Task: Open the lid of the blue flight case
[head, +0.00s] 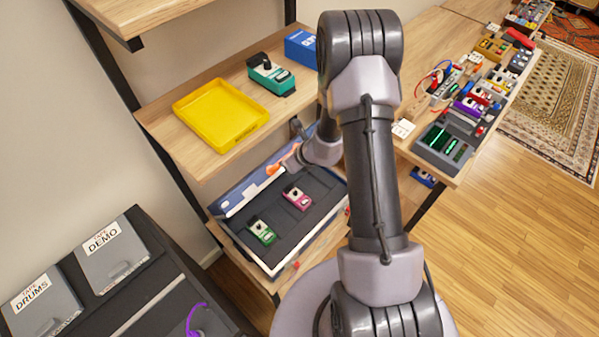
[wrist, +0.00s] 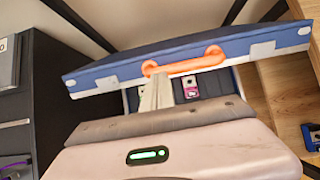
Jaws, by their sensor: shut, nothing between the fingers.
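The blue flight case (head: 236,193) stands on the lower shelf at the left. Its lid is raised at the back, and the dark foam inside shows with a green pedal (head: 261,231) and a pink pedal (head: 296,196). In the wrist view the blue lid (wrist: 118,69) spans the picture with an orange handle (wrist: 205,62) on its edge. My gripper (wrist: 157,88) is shut and empty, with its fingertips close to the handle's left end. I cannot tell whether they touch it. In the head view my wrist partly hides the lid and handle.
A yellow tray (head: 220,112) and a teal pedal (head: 271,76) sit on the shelf above the case. A dark cabinet with tape boxes (head: 111,254) stands at the left.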

